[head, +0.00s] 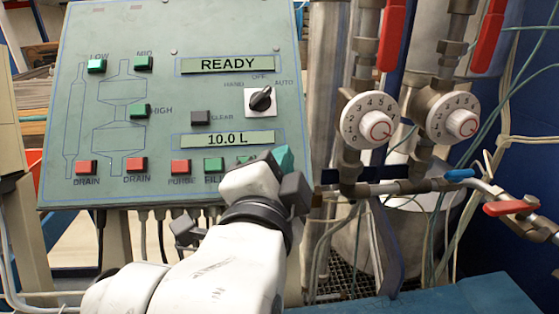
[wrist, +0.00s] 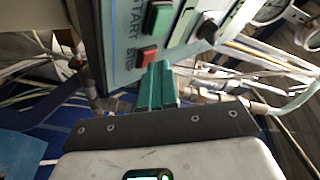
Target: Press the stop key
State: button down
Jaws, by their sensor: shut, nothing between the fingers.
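In the head view my gripper (head: 283,157) is at the panel's lower right corner, and my arm hides the stop key there.
The control panel (head: 222,108) reads READY and 10.0 L. It carries a rotary selector (head: 261,99), a dark clear key (head: 200,118), a red purge key (head: 181,167) and a green fill key (head: 214,165). Pipes with dial valves (head: 369,121) and a red lever (head: 511,208) stand to the right.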

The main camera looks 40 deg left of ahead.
jog(key=shift+d+r, duration=0.1)
jog(key=shift+s+d+r, duration=0.35)
jog(key=shift+s+r, duration=0.05)
dwell(0.4)
jog(key=shift+s+d+r+p, duration=0.6)
jog(key=shift+d+r, duration=0.15)
jog(key=shift+r, duration=0.1)
jog(key=shift+s+d+r+p, duration=0.45)
jog(key=shift+s+d+r, duration=0.2)
jog(key=shift+r, duration=0.2)
jog(key=shift+s+d+r, duration=0.25)
jog(key=shift+d+r, duration=0.1)
jog(key=shift+r, duration=0.05)
dwell(1.8)
